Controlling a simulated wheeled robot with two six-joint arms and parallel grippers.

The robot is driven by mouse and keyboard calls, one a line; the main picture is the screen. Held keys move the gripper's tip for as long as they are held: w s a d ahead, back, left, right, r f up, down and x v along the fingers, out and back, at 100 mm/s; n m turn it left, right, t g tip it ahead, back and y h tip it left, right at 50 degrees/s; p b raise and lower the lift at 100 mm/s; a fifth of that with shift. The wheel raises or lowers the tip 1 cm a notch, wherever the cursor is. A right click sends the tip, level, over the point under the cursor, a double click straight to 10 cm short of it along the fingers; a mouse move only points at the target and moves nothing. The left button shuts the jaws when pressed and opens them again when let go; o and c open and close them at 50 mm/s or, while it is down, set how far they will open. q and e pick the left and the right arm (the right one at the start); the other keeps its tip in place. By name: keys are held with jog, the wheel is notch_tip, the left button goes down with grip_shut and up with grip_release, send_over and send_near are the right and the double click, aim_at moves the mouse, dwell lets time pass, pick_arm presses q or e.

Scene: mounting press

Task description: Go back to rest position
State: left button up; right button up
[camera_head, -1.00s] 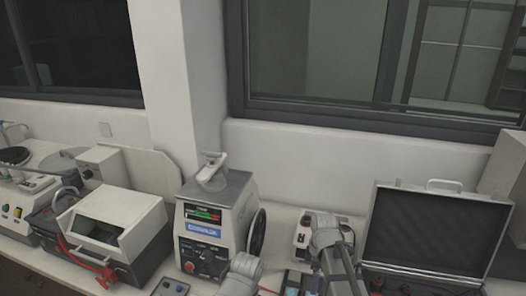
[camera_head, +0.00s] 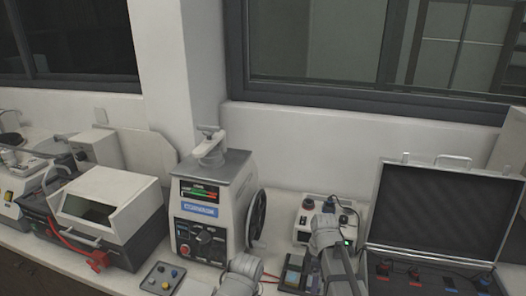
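The mounting press (camera_head: 211,205) stands upright in the middle of the bench, with a lit display, a blue label, a red knob and a handwheel (camera_head: 257,217) on its right side. Its lever arm sits on top. My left arm shows only as a grey link at the bottom edge in front of the press; its gripper is not visible. My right arm reaches up from the bottom, right of the press, in front of a small control box; its fingertips cannot be made out. I see nothing held.
An open black case (camera_head: 428,215) stands at the right. A white cutting machine (camera_head: 107,205) with a red handle is at the left.

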notch_tip(320, 180, up, 9)
jog(key=m+p, duration=0.1)
jog(key=p, duration=0.7)
jog(key=shift+r, duration=0.2)
jog(key=shift+s, duration=0.15)
